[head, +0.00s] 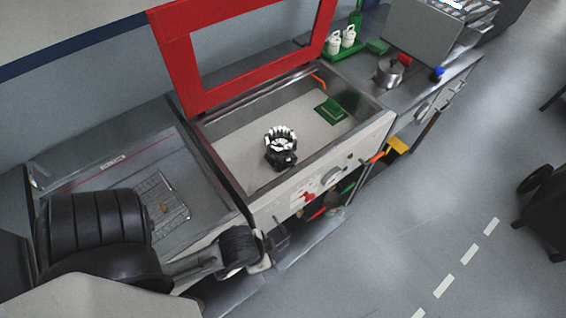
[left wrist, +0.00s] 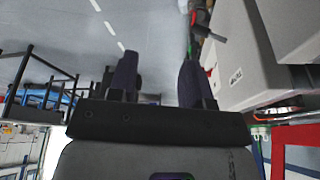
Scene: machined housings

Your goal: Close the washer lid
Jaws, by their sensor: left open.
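The washer (head: 245,133) is an open metal basin with a light front panel. Its lid (head: 178,55), a red frame around a window, stands raised at the back of the basin. Inside the basin are a black-and-white machined part (head: 281,146) and a green block (head: 330,110). My left gripper (head: 278,238) is in front of the washer's near left corner, below the rim and apart from the lid. In the left wrist view my left gripper (left wrist: 158,82) is open, with nothing between its fingers. A red edge, likely the lid (left wrist: 292,150), shows at lower right there. My right gripper is not visible.
A grey sink-like station (head: 110,165) with a wire basket (head: 162,197) adjoins the washer's left. A bench with white bottles (head: 342,42) and a metal pot (head: 390,72) is on the right. A black cart (head: 545,205) stands far right. The floor in front is open.

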